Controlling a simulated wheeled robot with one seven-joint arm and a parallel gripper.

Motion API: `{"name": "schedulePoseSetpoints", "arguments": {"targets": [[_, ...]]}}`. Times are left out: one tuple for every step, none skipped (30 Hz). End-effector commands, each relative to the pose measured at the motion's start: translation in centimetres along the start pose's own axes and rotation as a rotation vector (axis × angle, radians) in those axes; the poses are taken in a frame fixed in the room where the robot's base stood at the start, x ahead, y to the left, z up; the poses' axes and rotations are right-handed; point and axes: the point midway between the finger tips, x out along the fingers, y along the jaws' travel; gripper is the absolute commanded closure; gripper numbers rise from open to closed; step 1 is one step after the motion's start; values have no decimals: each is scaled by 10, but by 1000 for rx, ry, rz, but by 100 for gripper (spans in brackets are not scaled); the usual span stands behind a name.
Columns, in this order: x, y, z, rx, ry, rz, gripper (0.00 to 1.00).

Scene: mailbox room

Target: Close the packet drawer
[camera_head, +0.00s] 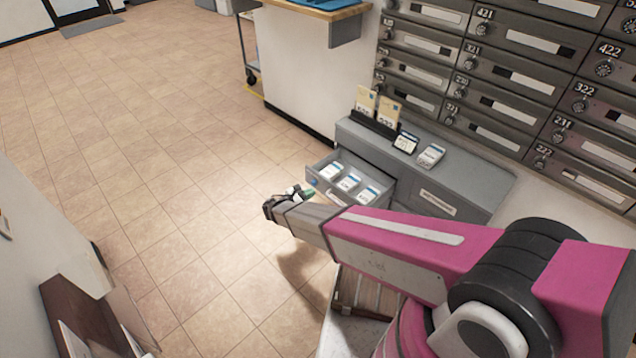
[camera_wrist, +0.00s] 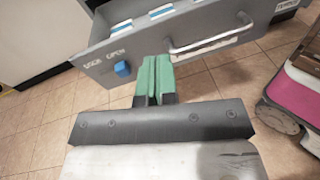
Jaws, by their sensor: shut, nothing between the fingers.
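The packet drawer (camera_head: 376,201) is pulled out of the grey cabinet (camera_head: 472,185), with several white and blue packets (camera_head: 350,182) inside. In the wrist view the drawer front (camera_wrist: 190,50) shows a metal bar handle (camera_wrist: 212,44), a blue button (camera_wrist: 122,68) and printed lettering that includes "OPEN". My gripper (camera_head: 304,192) is in front of the drawer's left part. In the wrist view my gripper's green fingers (camera_wrist: 156,66) are together and empty, close to the drawer front between the blue button and the handle. I cannot tell whether they touch it.
A card holder (camera_head: 376,118) and small packets (camera_head: 431,155) stand on the cabinet top. Numbered mailboxes (camera_head: 500,75) fill the wall behind. A white counter (camera_head: 300,70) and a cart (camera_head: 247,50) stand beyond. Tiled floor (camera_head: 150,160) is free to the left.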

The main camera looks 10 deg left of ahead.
Motion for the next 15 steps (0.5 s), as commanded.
{"name": "schedulePoseSetpoints", "arguments": {"targets": [[-16,9,-12,-32,-27,44,100],[-24,12,-16,-50,-42,65,100],[-33,15,-21,-70,-61,91,100],[-39,18,-24,-82,-74,108,100],[-44,19,-26,-92,-84,122,100],[-50,21,-28,-104,-97,138,100],[-53,22,-30,-111,-104,146,100],[-56,23,-30,-116,-109,153,100],[-57,23,-31,-120,-114,159,100],[-57,24,-32,-122,-117,162,100],[-56,24,-31,-124,-119,163,100],[-54,24,-31,-124,-119,164,100],[-52,25,-31,-124,-119,164,100],[-49,25,-30,-124,-118,163,100],[-44,26,-30,-124,-118,162,100]]}}
